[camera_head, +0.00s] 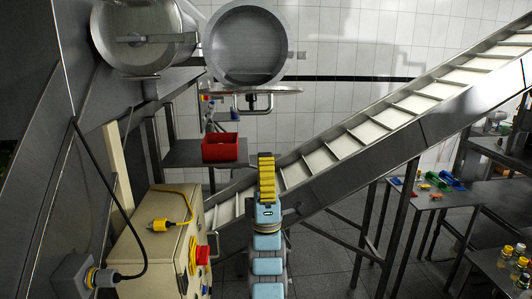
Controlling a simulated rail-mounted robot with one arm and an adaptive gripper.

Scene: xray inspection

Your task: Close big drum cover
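A large round metal drum part (132,40) is at the upper left, its circular end facing me and a bar across it. Just right of it is a second round metal piece with a thick rim (280,45), its hollow side facing me. I cannot tell for certain which of the two is the cover; they stand side by side, not one over the other. A pale bracket handle (237,105) shows below the right round piece. My arm, with light blue and yellow segments, rises from the bottom middle toward it. I cannot make out my gripper's fingers.
A sloping conveyor (365,130) crosses from lower middle to upper right. A red bin (220,147) stands on a grey table left of it. A beige control box (160,250) with a red button stands lower left. Tables with small coloured items (438,180) and bottles (512,262) are at right.

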